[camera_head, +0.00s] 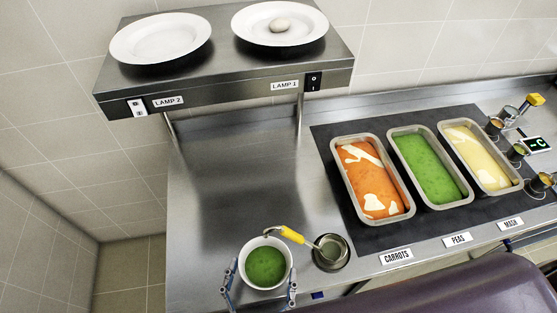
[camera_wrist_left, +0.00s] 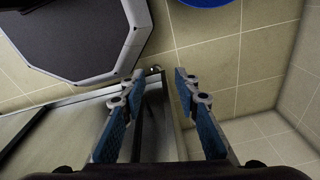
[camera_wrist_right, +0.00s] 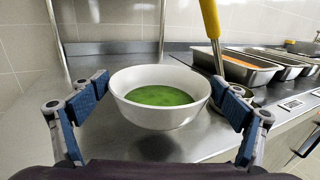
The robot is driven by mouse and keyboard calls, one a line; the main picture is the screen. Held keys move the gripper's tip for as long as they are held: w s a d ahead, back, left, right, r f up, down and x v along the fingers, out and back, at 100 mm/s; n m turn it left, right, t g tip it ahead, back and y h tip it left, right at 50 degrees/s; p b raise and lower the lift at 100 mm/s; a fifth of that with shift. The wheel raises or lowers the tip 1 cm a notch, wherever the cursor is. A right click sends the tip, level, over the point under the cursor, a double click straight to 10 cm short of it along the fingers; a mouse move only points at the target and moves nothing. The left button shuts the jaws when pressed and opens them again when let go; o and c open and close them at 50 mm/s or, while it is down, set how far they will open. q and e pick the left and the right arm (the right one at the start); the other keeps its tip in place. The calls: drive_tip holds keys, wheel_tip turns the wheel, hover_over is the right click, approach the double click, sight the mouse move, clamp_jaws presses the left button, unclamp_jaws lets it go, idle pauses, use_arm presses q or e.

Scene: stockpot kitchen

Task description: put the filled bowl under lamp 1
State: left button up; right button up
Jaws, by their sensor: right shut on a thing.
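The white bowl (camera_head: 264,286) holds green food and is at the front of the steel counter. My right gripper (camera_head: 262,284) is shut on it, with one finger at each side. The bowl also shows in the right wrist view (camera_wrist_right: 160,116), between the blue finger pads; whether it touches the counter I cannot tell. The LAMP 1 label (camera_head: 285,85) is on the right front of the raised steel shelf (camera_head: 221,73), beside a dark switch (camera_head: 314,80). The LAMP 2 label (camera_head: 168,102) is on the left. My left gripper (camera_wrist_left: 165,88) is open and empty, away from the counter.
Two white plates (camera_head: 160,37) stand on the shelf; the right plate (camera_head: 296,22) holds a pale round item. A yellow-handled ladle (camera_head: 292,236) rests in a round metal holder (camera_head: 332,264) beside the bowl. Carrots (camera_head: 374,182), peas and mash trays stand right. The counter below the shelf is clear.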

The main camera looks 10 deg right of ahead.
sight(270, 244)
use_arm(q)
drive_tip(key=s+d, duration=0.2)
drive_tip(key=s, duration=0.3)
use_arm(e)
drive_tip(key=x, duration=0.7)
drive_tip(key=shift+w+d+r, duration=0.1)
drive_tip(key=shift+r, duration=0.1)
drive_tip(key=x, duration=1.1)
drive_tip(key=shift+w, duration=0.1)
drive_tip(key=b+x, duration=0.2)
drive_tip(key=x, duration=0.9)
drive_tip(key=shift+w+d+f, duration=0.1)
drive_tip(key=shift+w, duration=0.3)
wheel_tip(270, 244, down, 4)
drive_tip(key=b, duration=0.3)
drive_tip(key=shift+b, duration=0.3)
use_arm(q)
drive_tip(key=f, duration=0.1)
drive_tip(key=w+f, duration=0.1)
drive_tip(key=f, duration=0.1)
drive_tip(key=w+a+f, duration=0.1)
drive_tip(key=f, duration=0.1)
drive_tip(key=shift+w+f, duration=0.2)
use_arm(e)
drive_tip(key=shift+r, duration=0.3)
drive_tip(key=o, duration=1.2)
drive_tip(key=shift+c, duration=0.2)
drive_tip(key=shift+s, duration=0.1)
